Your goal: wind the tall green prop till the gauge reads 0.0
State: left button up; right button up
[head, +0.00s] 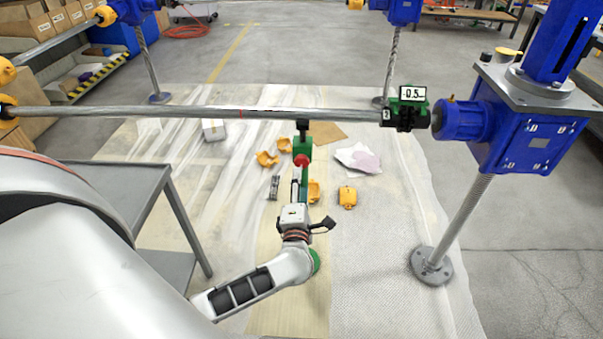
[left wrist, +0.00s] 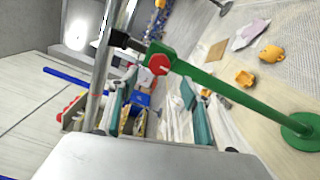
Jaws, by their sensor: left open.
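The tall green prop (head: 304,148) stands under the long horizontal steel shaft, its black top close to the shaft. It has a red hub (head: 301,161) on its head and a round green base (head: 315,262). In the left wrist view the red hub (left wrist: 158,64) and slanting green post (left wrist: 225,91) show clearly. The gauge (head: 412,93) on the shaft at right reads -0.5. My left gripper (head: 298,181) is open, just below the hub in the head view and partly covering the post. In the left wrist view the hub appears ahead of the open fingers. My right gripper is not in view.
The steel shaft (head: 180,112) crosses the workspace. A blue screw jack (head: 520,135) stands at right. Yellow parts (head: 347,197) and paper (head: 358,158) lie on the floor sheet. A grey table (head: 120,178) stands at left.

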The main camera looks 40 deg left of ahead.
aim_at(301, 164)
pick_arm(q)
jog(key=shift+v, duration=1.4)
dwell(0.9)
jog(key=w+a+n, duration=0.2)
jog(key=w+n, duration=0.1)
jog(key=n, duration=0.3)
jog(key=w+a+n, duration=0.2)
jog(key=w+n, duration=0.1)
jog(key=n, duration=0.3)
jog(key=w+a+n, duration=0.2)
jog(key=w+n, duration=0.1)
jog(key=n, duration=0.3)
jog(key=shift+w+a, duration=0.15)
jog(key=shift+w, duration=0.25)
jog(key=c, duration=1.1)
